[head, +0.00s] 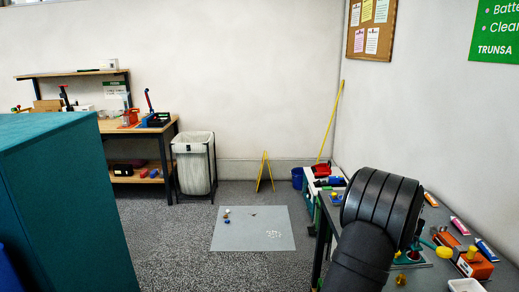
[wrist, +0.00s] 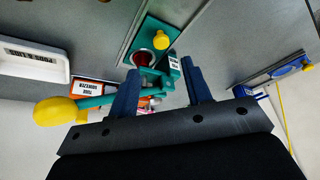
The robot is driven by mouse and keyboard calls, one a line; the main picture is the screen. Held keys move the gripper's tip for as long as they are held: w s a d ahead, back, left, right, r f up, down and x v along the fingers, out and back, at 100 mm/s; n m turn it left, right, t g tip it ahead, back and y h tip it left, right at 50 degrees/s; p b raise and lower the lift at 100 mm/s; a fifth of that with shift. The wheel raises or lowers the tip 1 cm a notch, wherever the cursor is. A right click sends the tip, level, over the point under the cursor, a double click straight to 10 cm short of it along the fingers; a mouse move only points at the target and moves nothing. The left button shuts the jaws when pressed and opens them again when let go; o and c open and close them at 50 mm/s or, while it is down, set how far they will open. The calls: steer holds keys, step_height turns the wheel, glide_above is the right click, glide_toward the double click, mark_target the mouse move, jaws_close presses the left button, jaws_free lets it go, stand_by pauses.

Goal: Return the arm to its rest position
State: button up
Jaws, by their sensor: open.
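My arm (head: 375,220) is the thick black shape over the right-hand bench in the head view; its gripper end is hidden there. In the wrist view, the two dark blue fingers of my gripper (wrist: 160,68) stand apart with nothing held between them. A teal tool with a yellow knob (wrist: 162,40) and a dark red round opening shows beyond the fingertips. A teal lever with a yellow end (wrist: 54,111) passes behind the left finger. I cannot tell whether the fingers touch these parts.
The grey bench (head: 438,203) carries an orange block (head: 475,265), several tubes and a white tray (head: 466,286). A teal cabinet (head: 60,200) stands at left. A bin (head: 194,165) and a grey mat (head: 252,238) with small items are on the floor.

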steer(key=x, duration=0.7)
steer(key=shift+w+f, duration=0.1)
steer(key=shift+f, duration=0.2)
steer(key=v, duration=1.7)
steer(key=x, duration=1.7)
steer(key=shift+w+a, duration=0.1)
steer(key=shift+a, duration=0.3)
steer(key=a, duration=0.8)
steer(key=shift+a+r, duration=0.2)
steer(key=s+a+r+n, duration=0.1)
steer(key=s+r, duration=0.3)
steer(key=r, duration=0.6)
steer(key=s+a+r+n, duration=0.1)
steer(key=s+r+n, duration=0.2)
steer(key=r, duration=0.8)
steer(key=shift+s+a+y, duration=0.3)
steer(key=shift+s, duration=0.2)
